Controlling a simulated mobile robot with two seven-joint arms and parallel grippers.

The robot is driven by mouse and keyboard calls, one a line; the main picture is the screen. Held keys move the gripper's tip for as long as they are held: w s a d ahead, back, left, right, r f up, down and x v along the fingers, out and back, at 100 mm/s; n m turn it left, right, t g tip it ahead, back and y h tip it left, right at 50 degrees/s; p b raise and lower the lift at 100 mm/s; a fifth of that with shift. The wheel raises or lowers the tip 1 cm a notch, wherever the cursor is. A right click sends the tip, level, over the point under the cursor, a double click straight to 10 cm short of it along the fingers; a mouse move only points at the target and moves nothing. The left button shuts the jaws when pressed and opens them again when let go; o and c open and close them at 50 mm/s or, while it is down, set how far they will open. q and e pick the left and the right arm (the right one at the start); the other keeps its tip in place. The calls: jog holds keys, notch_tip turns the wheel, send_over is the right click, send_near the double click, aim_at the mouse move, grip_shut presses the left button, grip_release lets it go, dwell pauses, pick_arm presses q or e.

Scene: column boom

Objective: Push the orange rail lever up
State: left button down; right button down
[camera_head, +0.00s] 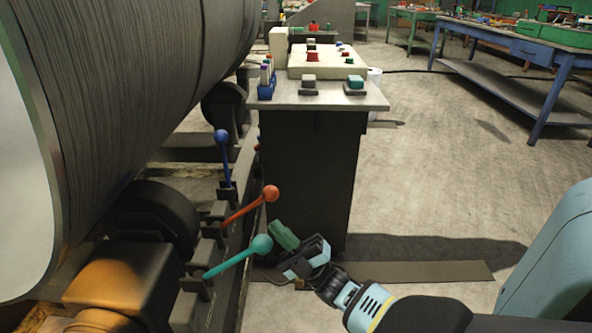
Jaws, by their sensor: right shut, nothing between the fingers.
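The orange rail lever (246,208) sits in the middle of a row of three levers on the rail beside the large cylinder. It slants up to the right and ends in a round orange knob. My right gripper (287,250) comes in from the lower right and is shut and empty. It is below and slightly right of the orange knob, apart from it in the picture. It is close beside the teal lever's knob (262,243); I cannot tell whether they touch. My left gripper is not in view.
The teal lever (232,263) slants nearer than the orange one. The blue lever (225,160) stands more upright farther back. A control pedestal (310,165) stands behind the levers. The large cylinder (130,90) fills the left. Open floor (440,180) lies right, with a blue table (510,42) beyond.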

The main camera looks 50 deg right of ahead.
aim_at(239, 215)
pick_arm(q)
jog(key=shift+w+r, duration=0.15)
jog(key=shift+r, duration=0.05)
pick_arm(e)
jog(key=shift+x, duration=2.35)
